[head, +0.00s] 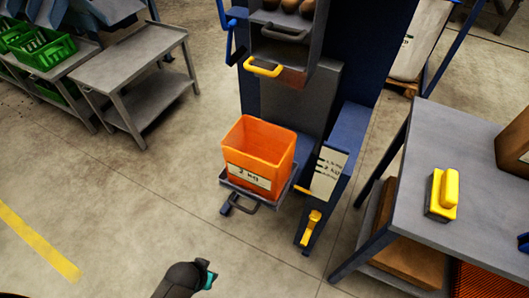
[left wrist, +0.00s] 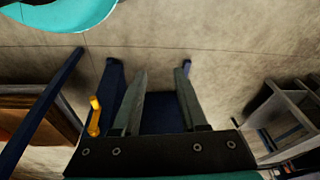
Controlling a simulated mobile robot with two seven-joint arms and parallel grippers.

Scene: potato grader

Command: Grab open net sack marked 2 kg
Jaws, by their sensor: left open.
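The open sack marked 2 kg (head: 259,154) is orange, box-shaped and open at the top, with a pale label on its front. It stands upright on a small dark platform (head: 254,197) with a handle, low on the front of the blue grader. My left gripper (left wrist: 160,88) shows in the left wrist view with its two dark fingers apart and nothing between them. The sack cannot be made out in that view. In the head view a dark part of my arm with a teal end shows at the bottom, apart from the sack. My right gripper is not in view.
A dark chute with a yellow handle (head: 263,67) is above the sack. A yellow lever (head: 311,228) and a labelled panel (head: 328,174) are at its right. A grey table (head: 399,186) with a yellow-handled tool (head: 444,194) stands right. Floor in front is clear.

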